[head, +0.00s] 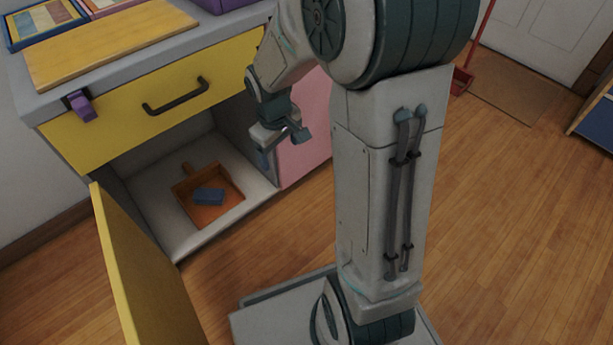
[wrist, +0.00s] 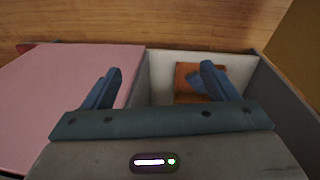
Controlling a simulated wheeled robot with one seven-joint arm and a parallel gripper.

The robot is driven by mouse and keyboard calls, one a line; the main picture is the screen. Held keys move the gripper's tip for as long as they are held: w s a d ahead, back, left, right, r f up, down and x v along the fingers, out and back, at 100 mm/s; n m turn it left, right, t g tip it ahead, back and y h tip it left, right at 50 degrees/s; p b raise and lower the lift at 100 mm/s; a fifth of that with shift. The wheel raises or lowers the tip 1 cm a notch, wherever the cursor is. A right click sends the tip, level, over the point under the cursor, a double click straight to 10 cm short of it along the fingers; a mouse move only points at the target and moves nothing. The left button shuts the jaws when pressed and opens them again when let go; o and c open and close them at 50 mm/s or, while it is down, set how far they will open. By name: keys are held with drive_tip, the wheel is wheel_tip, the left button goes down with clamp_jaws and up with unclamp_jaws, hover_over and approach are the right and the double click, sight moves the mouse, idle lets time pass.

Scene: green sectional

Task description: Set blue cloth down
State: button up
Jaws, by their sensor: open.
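The blue cloth (head: 208,196) is a small folded piece lying in an orange dustpan (head: 183,208). The dustpan rests on the floor of the open cabinet compartment, under the yellow drawer. In the wrist view the cloth (wrist: 193,80) shows partly behind a finger, inside the dustpan (wrist: 183,98). My gripper (head: 283,146) is open and empty, at the right side of the compartment opening and apart from the cloth. In the wrist view the two blue fingers of my gripper (wrist: 160,82) are spread wide with nothing between them.
The yellow cabinet door (head: 140,270) stands open at the lower left. A yellow drawer (head: 160,105) with a dark handle is above the compartment. A pink panel (head: 304,130) closes the section to the right. A wooden board (head: 110,42) lies on top.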

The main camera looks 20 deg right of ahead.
drive_tip(key=s+r+m, duration=0.2)
drive_tip(key=s+r, duration=0.1)
drive_tip(key=s, duration=0.4)
drive_tip(key=s+r+m, duration=0.3)
drive_tip(key=s+r, duration=0.1)
drive_tip(key=s, duration=0.4)
drive_tip(key=shift+s+d+r+y, duration=0.15)
drive_tip(key=shift+s+d+y, duration=0.1)
drive_tip(key=shift+s+y, duration=0.05)
